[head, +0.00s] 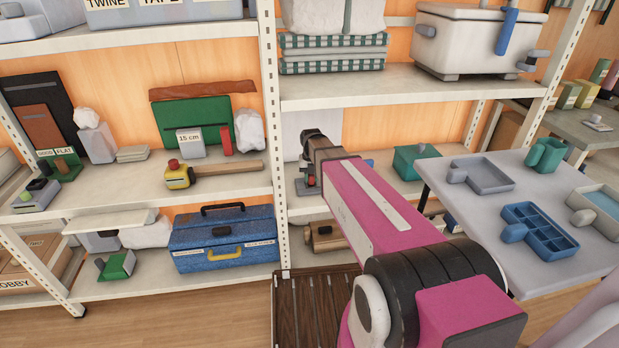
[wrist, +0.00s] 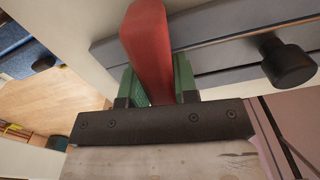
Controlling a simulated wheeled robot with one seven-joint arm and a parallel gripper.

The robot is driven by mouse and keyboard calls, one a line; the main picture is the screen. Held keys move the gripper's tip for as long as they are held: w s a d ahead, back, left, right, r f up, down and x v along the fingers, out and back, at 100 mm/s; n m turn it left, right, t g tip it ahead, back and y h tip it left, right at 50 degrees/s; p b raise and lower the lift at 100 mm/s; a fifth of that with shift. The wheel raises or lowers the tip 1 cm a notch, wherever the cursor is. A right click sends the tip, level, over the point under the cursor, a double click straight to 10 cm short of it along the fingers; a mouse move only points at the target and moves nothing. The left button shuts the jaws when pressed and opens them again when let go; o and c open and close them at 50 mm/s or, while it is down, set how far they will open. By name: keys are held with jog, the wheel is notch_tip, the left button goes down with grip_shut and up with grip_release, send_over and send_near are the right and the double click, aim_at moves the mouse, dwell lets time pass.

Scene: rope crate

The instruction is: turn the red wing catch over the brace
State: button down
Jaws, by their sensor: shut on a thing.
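In the head view my pink arm reaches to the middle shelf and hides most of the place where my gripper works.
A black knob (wrist: 288,63) sticks out on the grey bar, right of my gripper. In the head view a blue toolbox (head: 222,240) is on the lower shelf at left, and a table (head: 480,215) with trays stands at right. A pale shelf upright (head: 272,130) is left of my arm.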

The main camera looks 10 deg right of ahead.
jog(key=shift+n, duration=0.3)
jog(key=c, duration=0.9)
grip_release()
jog(key=shift+r, duration=0.1)
notch_tip(320, 180, up, 11)
jog(key=shift+f, duration=0.2)
